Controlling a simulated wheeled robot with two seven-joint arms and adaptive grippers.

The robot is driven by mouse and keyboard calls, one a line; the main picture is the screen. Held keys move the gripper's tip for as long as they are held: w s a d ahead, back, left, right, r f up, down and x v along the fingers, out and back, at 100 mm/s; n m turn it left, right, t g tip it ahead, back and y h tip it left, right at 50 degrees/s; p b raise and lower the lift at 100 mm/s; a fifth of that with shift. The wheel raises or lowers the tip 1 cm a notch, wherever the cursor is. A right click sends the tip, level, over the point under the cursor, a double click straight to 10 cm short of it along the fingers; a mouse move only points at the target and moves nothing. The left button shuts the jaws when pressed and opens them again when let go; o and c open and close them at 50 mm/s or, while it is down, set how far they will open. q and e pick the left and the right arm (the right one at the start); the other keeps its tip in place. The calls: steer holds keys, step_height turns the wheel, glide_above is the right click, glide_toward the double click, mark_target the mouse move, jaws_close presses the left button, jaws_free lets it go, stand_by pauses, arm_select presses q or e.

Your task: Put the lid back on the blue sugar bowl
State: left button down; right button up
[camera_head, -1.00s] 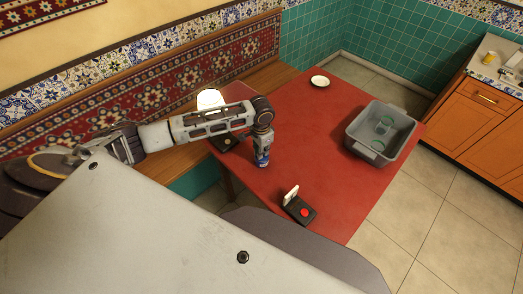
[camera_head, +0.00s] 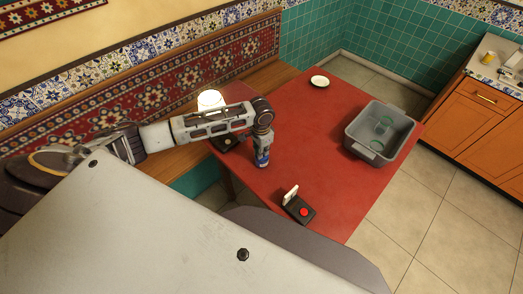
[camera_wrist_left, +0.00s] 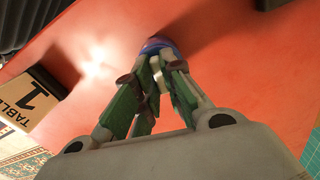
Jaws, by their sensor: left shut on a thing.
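The blue sugar bowl (camera_head: 262,161) stands on the red table, directly under my left gripper (camera_head: 262,152). In the left wrist view, the green-padded fingers of my left gripper (camera_wrist_left: 153,70) come close together over a rounded blue top (camera_wrist_left: 155,45). They are shut on a small pale part between the fingertips, which looks like the lid's knob. The fingers hide most of the lid and bowl, so I cannot tell how the lid sits on the rim. My right gripper is not in view.
The red table (camera_head: 310,130) bears a grey tub (camera_head: 351,143) at the right, a small white dish (camera_head: 320,81) at the back, and a black stand with a red button (camera_head: 300,208) in front. A lit lamp (camera_head: 210,100) stands behind my left arm. The table's middle is clear.

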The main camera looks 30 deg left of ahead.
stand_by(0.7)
arm_select(q)
steer(key=shift+p, duration=0.65)
stand_by(0.3)
stand_by(0.9)
steer(key=shift+f+p, duration=0.15)
steer(key=shift+p, duration=0.35)
stand_by(0.6)
steer(key=shift+p, duration=0.4)
stand_by(0.7)
stand_by(0.3)
steer(key=c, duration=1.4)
jaws_free()
steer(key=shift+c, duration=0.2)
